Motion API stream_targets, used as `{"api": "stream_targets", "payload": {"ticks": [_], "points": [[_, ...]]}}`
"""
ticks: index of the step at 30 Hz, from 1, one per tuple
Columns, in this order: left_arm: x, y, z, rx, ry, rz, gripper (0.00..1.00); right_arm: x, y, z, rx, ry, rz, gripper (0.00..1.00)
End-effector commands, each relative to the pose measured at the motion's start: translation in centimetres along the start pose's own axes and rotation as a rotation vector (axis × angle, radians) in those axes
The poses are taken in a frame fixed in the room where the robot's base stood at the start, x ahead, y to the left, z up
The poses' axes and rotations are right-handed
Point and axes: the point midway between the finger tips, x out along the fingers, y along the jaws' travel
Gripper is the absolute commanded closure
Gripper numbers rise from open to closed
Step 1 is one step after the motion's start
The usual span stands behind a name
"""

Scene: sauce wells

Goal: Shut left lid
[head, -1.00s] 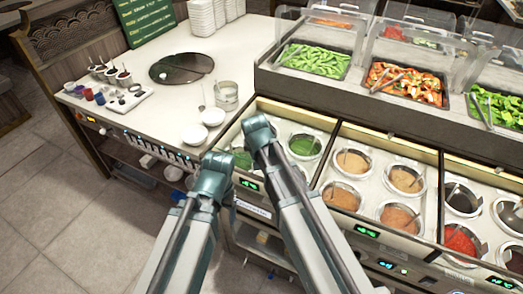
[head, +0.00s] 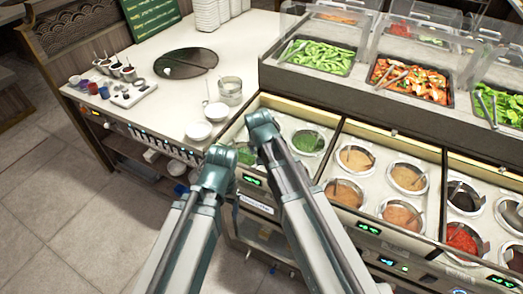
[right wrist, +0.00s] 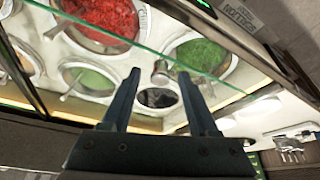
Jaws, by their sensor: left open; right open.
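The left sauce-well unit (head: 285,101) has green sauce in its wells (head: 309,141); my arms cover part of it. Its lid is hard to make out in the head view, and the wells look uncovered there. In the right wrist view, a clear pane with a green edge (right wrist: 150,47) crosses above red and green wells; I cannot tell which lid it is. My left gripper (head: 221,157) is open at the unit's front left, its fingers barely distinguishable. My right gripper (right wrist: 160,75) is open and empty, its two fingers pointing towards the wells.
More wells with orange and red sauces (head: 462,238) lie to the right. Food trays (head: 317,57) stand behind clear guards at the back. White bowls (head: 198,131) and a metal pot (head: 230,92) sit left of the unit. The counter around the dark round plate (head: 186,62) is mostly clear.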

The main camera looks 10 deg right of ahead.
Motion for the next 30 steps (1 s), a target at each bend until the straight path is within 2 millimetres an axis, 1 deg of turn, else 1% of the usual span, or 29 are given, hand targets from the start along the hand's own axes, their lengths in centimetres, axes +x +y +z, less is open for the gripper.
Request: {"api": "stream_targets", "payload": {"ticks": [8, 21, 24, 27, 30], "points": [[-3.2, -0.3, 0.2, 0.000, 0.000, 0.000, 0.20, -3.4, 0.0, -0.1, 0.000, 0.000, 0.000, 0.40], [-9.9, -0.9, 0.6, 0.001, 0.000, 0.000, 0.20, -10.7, 0.0, -0.2, -0.001, 0.000, 0.000, 0.40], [-11.2, -1.1, 0.7, 0.002, 0.000, 0.000, 0.20, -12.1, 0.1, -0.1, 0.000, 0.000, 0.000, 0.40], [-12.0, -1.1, 0.7, 0.002, 0.000, 0.000, 0.20, -13.1, 0.1, -0.1, 0.000, -0.001, 0.000, 0.40], [-12.4, -1.2, 0.7, 0.003, 0.000, 0.000, 0.20, -13.5, 0.0, 0.0, 0.000, -0.001, 0.001, 0.40]]}}
